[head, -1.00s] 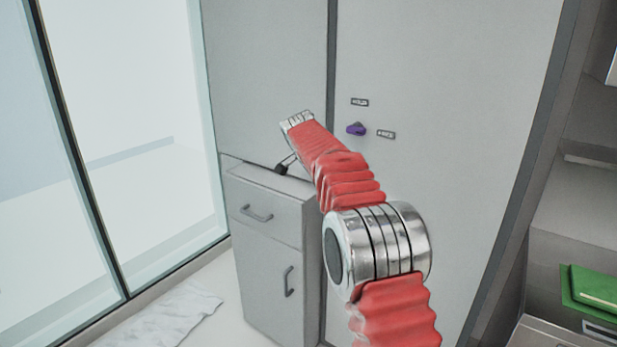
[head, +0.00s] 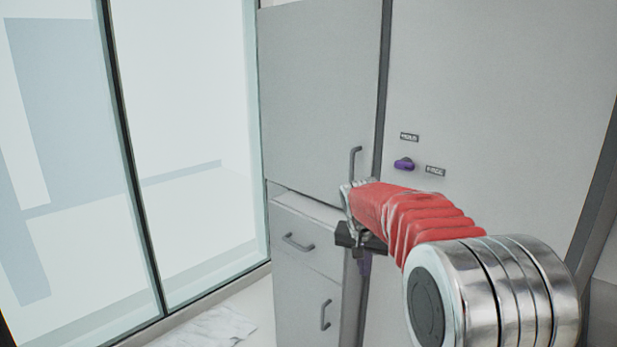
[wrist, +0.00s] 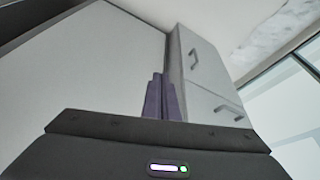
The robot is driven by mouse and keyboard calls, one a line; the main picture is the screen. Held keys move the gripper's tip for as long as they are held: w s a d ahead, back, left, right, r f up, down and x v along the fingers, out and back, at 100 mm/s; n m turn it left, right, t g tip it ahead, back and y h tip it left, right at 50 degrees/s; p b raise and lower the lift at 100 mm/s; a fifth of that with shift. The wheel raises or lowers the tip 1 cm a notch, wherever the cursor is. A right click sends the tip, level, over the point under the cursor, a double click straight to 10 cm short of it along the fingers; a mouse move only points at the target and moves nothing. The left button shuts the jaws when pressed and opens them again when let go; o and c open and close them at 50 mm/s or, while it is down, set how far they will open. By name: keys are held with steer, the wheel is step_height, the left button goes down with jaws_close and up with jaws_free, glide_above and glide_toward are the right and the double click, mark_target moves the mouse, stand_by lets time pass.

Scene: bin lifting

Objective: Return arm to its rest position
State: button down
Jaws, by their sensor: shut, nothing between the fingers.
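My arm, in a red ribbed sleeve with a silver joint, reaches in from the lower right in the head view. My gripper (head: 365,264) hangs below the wrist in front of the grey cabinet, its dark body and a purplish finger partly visible. In the wrist view my gripper (wrist: 163,98) shows two purple-grey fingers side by side, closed together with nothing between them. The fingers appear in front of the tall grey panel and the drawer unit; I cannot tell the exact gap to them.
A grey drawer unit (head: 298,262) with handles stands at the left of a tall grey panel (head: 480,80). The panel bears a purple knob (head: 403,164) and small labels. A glass wall (head: 190,150) is on the left. A pale crumpled sheet (head: 215,328) lies on the floor.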

steer(key=s+r+n+t+y, duration=0.1)
steer(key=s+r+n, duration=0.1)
steer(key=s, duration=1.7)
steer(key=s+d+r+n, duration=0.1)
steer(key=s+n, duration=0.1)
steer(key=s, duration=1.8)
steer(key=shift+s+r+n+t+y, duration=0.15)
steer(key=shift+r+n+t+y, duration=0.15)
steer(key=shift+r+t+y, duration=0.1)
steer(key=c, duration=2.5)
jaws_free()
